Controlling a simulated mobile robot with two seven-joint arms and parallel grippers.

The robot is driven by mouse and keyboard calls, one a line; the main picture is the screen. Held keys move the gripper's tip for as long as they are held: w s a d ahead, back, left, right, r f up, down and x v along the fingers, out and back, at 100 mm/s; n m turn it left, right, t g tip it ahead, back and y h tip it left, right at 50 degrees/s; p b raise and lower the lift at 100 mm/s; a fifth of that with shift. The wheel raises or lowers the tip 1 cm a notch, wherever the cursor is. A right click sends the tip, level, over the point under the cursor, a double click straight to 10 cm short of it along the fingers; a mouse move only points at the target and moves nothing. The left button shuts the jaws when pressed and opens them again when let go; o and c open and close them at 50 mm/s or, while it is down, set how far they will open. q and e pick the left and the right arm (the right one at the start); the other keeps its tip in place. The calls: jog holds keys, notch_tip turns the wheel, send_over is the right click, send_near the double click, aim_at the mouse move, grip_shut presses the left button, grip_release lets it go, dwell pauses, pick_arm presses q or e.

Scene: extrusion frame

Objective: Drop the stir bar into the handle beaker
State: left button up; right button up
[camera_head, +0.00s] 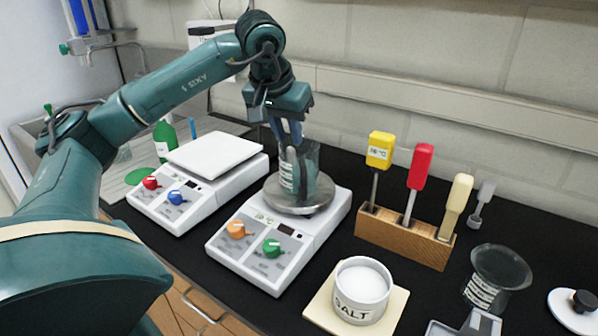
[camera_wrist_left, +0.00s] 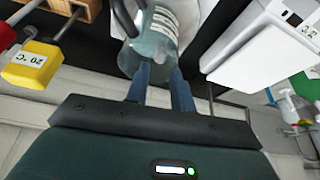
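The handle beaker (camera_head: 316,180) is clear glass with a white label and stands on the round plate of a stirrer. The left wrist view shows it too (camera_wrist_left: 160,45), with its dark curved handle (camera_wrist_left: 124,18). My left gripper (camera_head: 293,145) points down at the beaker's mouth. In the left wrist view its two blue fingers (camera_wrist_left: 159,72) are apart, with their tips overlapping the beaker's rim. I cannot tell how deep the tips are. I see no stir bar in either view. My right gripper is out of view.
The stirrer (camera_head: 262,240) has orange and green knobs. A similar white device (camera_head: 200,180) stands left of it. A wooden rack (camera_head: 400,236) with several coloured tools is on the right. A salt jar (camera_head: 361,292) and another glass beaker (camera_head: 497,280) stand nearer the front right.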

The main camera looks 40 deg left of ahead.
pick_arm(q)
jog(key=o, duration=0.3)
jog(key=p+v, duration=0.1)
jog(key=v, duration=1.2)
jog(key=shift+p, duration=0.35)
jog(key=shift+s, duration=0.1)
